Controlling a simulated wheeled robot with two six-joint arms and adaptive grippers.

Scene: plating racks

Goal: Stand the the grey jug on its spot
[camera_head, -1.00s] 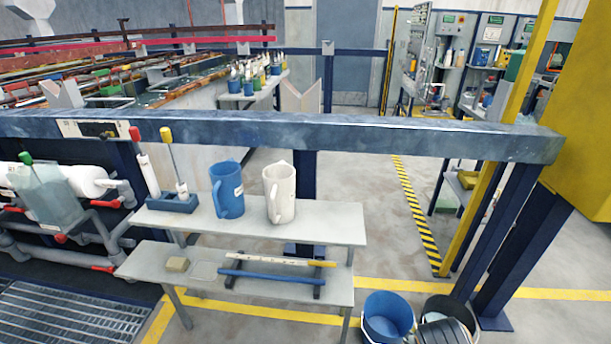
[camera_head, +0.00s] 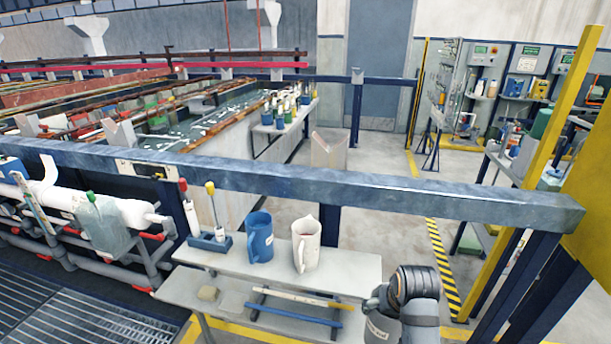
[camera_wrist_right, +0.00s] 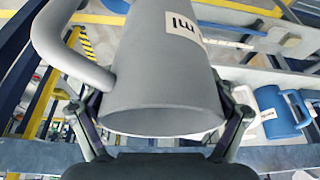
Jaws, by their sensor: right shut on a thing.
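The grey jug (camera_wrist_right: 165,70) fills the middle of the right wrist view. Its handle is on the left and a white label with dark print is on its side. My right gripper (camera_wrist_right: 160,105) is shut on the jug, one finger at each side of it. In the head view part of my right arm shows at the lower right, before the bench; I cannot make out the gripper or the grey jug there. No marked spot for the jug can be made out. My left gripper is in neither view.
A blue jug (camera_head: 260,238) and a white jug (camera_head: 306,245) stand on the bench's upper shelf (camera_head: 352,268), with bare shelf right of the white one. A blue holder (camera_head: 210,241) with two upright tools is at left.

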